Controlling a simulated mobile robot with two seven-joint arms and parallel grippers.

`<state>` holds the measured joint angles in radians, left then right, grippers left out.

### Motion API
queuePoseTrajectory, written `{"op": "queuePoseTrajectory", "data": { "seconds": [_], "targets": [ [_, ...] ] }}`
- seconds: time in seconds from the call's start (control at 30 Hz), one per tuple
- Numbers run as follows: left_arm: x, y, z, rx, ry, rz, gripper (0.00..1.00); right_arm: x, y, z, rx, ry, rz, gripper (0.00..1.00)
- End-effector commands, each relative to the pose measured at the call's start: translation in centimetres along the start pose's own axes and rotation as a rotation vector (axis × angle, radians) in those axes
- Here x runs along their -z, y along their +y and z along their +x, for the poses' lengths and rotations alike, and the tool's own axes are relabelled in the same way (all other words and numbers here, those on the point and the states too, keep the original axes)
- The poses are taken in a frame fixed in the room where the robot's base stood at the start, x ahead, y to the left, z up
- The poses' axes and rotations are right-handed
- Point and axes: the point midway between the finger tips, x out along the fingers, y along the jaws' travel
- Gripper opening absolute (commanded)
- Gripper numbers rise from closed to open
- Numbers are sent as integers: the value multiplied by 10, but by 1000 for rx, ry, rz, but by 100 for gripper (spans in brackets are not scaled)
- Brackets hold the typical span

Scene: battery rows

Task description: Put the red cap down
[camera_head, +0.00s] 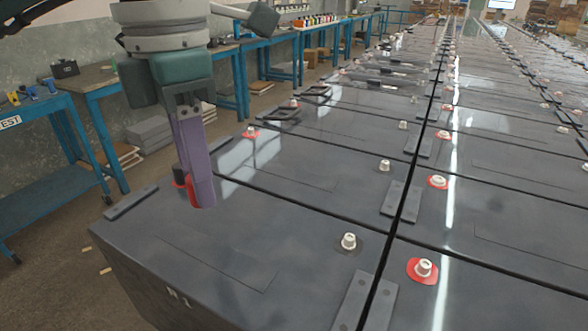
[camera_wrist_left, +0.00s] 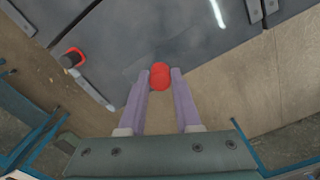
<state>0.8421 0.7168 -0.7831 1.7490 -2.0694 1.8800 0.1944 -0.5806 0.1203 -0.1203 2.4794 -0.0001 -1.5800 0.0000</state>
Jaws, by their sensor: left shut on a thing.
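My left gripper (camera_wrist_left: 161,76) has purple fingers and is shut on the red cap (camera_wrist_left: 160,80), which shows as a round red piece between the fingertips in the wrist view. In the head view the left gripper (camera_head: 203,204) points down over the nearest battery (camera_head: 235,235), close to its far left edge. Only a red strip of the cap (camera_head: 191,194) shows there beside the finger. I cannot tell whether the cap touches the battery top. A black-topped terminal with a red ring (camera_wrist_left: 72,58) stands apart from the cap. My right gripper is not in view.
Dark batteries with white terminals, some on red rings (camera_head: 423,269), run in rows into the distance. A grey connector plate (camera_head: 352,302) lies near the front. Blue workbenches (camera_head: 110,78) line the wall at left. The nearest battery's middle top is clear.

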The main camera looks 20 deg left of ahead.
Motion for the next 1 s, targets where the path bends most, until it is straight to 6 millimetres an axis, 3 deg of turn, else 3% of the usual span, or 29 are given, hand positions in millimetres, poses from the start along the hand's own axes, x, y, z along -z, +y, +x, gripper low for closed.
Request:
{"op": "queuePoseTrajectory", "data": {
  "seconds": [0.1,0.27,0.5,0.93,0.97,1.0],
  "targets": [
    [1,-1,22,2,3,1,0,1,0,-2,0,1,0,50],
    [0,0,36,1,1,2,0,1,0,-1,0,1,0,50],
    [0,-1,71,2,0,1,0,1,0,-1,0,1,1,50],
    [0,0,80,-1,-1,2,0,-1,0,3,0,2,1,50],
    [0,0,79,-1,-1,2,34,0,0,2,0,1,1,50],
    [0,0,78,-1,-1,2,39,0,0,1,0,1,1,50]
  ]
}}
